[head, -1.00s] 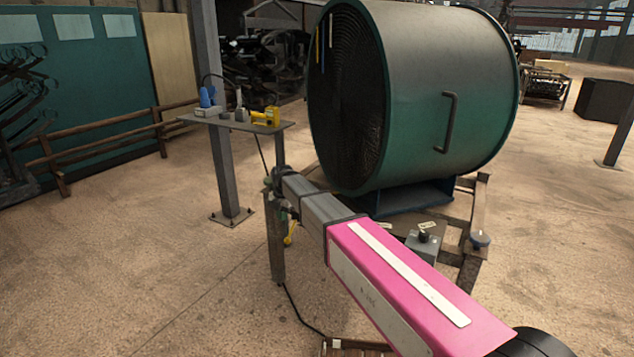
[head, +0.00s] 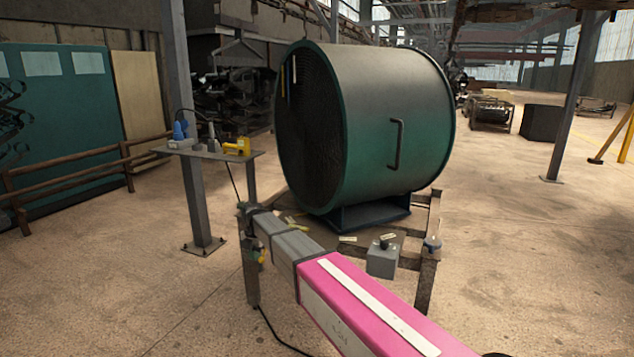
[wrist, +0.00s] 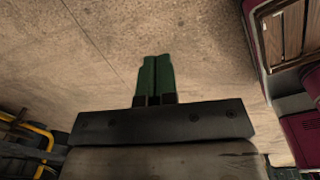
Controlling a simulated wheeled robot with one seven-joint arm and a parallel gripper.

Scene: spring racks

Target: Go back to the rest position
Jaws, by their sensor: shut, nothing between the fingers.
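My gripper (wrist: 156,76) shows in the wrist view with its two green fingers side by side and touching, nothing between them. Below it in that view is bare sandy concrete floor. In the head view my arm, grey and pink, reaches from the bottom right toward the middle left. Its far end is near the small table's post, and the fingers are hard to make out there.
A large green drum fan (head: 385,125) stands on a low frame behind my arm. A small table (head: 212,153) to the left bears a yellow tool (head: 237,147) and a blue item (head: 180,130). A grey box (head: 382,260) sits close beside my arm. Floor at right is open.

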